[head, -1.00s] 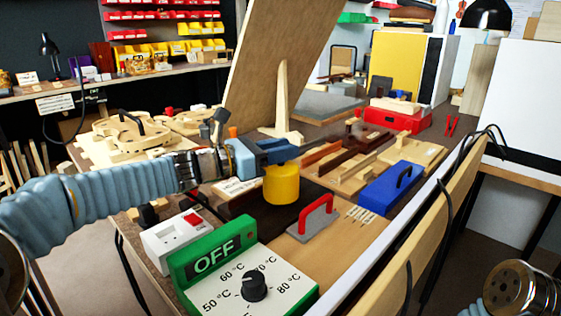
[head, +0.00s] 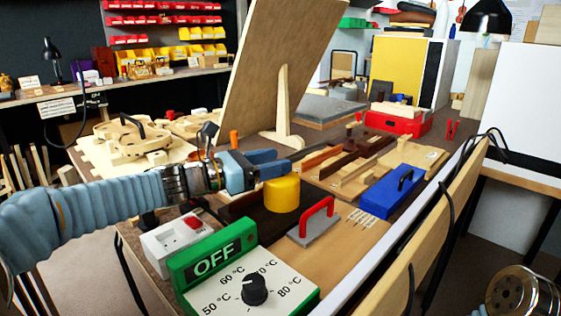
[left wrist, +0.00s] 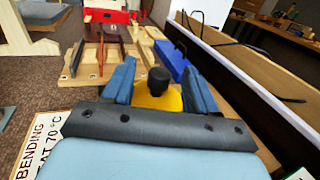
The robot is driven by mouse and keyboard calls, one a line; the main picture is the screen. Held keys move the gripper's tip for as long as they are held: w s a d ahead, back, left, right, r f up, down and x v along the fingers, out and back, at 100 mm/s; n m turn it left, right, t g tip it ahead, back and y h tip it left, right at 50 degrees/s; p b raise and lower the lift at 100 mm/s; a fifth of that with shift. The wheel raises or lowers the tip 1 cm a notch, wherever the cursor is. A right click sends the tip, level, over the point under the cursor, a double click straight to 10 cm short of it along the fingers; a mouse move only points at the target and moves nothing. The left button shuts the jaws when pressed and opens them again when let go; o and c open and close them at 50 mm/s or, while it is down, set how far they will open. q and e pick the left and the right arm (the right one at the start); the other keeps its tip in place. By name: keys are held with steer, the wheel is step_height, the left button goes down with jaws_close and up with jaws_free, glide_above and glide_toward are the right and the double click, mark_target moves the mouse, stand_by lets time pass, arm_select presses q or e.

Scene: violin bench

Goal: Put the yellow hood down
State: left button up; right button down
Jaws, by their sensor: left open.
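In the left wrist view the hood (left wrist: 150,102) shows as a yellow dome with a black knob (left wrist: 158,80) between the spread fingers of the left gripper (left wrist: 160,84). The fingers look apart from the knob.
In front stand a green OFF box with a dial (head: 213,262) and a white box with a red switch (head: 172,243). Right of the hood are a red-handled grey block (head: 316,222) and a blue case (head: 392,192). A large tilted board (head: 275,75) rises behind.

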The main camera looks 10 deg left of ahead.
arm_select(q)
steer(key=v, duration=0.9)
steer(key=shift+s+a+b, duration=0.25)
steer(key=shift+b, duration=0.2)
